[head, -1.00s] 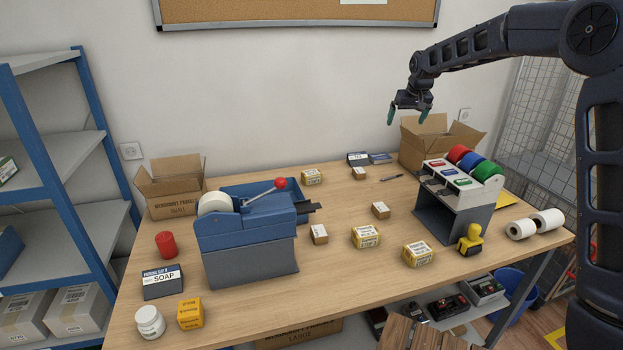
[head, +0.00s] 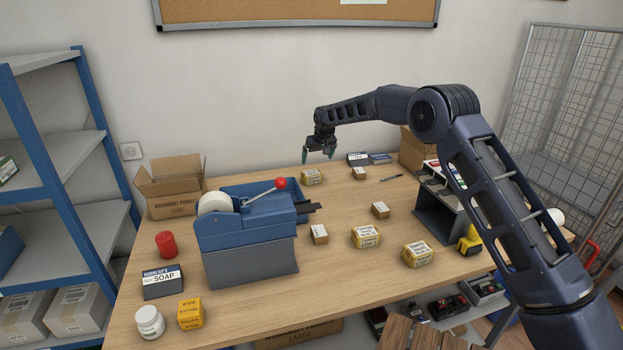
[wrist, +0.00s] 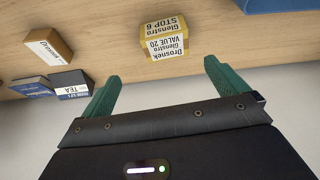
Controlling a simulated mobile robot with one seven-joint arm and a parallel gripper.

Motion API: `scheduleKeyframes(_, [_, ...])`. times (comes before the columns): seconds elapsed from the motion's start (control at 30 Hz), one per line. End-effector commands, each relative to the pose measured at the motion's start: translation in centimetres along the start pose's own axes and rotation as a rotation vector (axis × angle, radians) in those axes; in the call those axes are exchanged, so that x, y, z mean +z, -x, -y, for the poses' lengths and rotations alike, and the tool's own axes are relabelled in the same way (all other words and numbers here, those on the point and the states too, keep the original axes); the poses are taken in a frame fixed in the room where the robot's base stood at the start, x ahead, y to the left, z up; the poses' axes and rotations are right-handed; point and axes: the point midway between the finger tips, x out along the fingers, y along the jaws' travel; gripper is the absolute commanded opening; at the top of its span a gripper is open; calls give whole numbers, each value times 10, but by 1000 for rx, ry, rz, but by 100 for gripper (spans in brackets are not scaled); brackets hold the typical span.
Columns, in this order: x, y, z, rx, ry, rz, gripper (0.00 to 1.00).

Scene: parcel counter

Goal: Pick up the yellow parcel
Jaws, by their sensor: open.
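A yellow parcel with a white label (head: 312,177) stands at the back of the table. It also shows in the wrist view (wrist: 160,45), beyond and between the fingertips. Two similar yellow labelled parcels stand nearer the front, one at the middle (head: 366,237) and one right of it (head: 418,254). A plain deep-yellow box (head: 190,313) stands at the front left. My gripper (head: 318,155), with green fingers, is open and empty above the back parcel, apart from it. The open fingers also show in the wrist view (wrist: 160,75).
A blue tape dispenser (head: 245,225) with a red-knobbed lever stands left of centre. A tea box (head: 358,159) and a small brown parcel (head: 360,173) lie right of the back parcel. Another brown parcel (head: 380,210) lies mid-table. My arm partly hides the stamp rack (head: 435,215).

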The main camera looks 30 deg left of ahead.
Motion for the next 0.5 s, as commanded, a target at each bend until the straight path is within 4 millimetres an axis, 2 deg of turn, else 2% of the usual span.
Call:
scheduleKeyframes(0.17, [0, -12, 3, -1, 3, 1, 98])
scheduleKeyframes(0.5, [0, -55, 4, -1, 2, 1, 98])
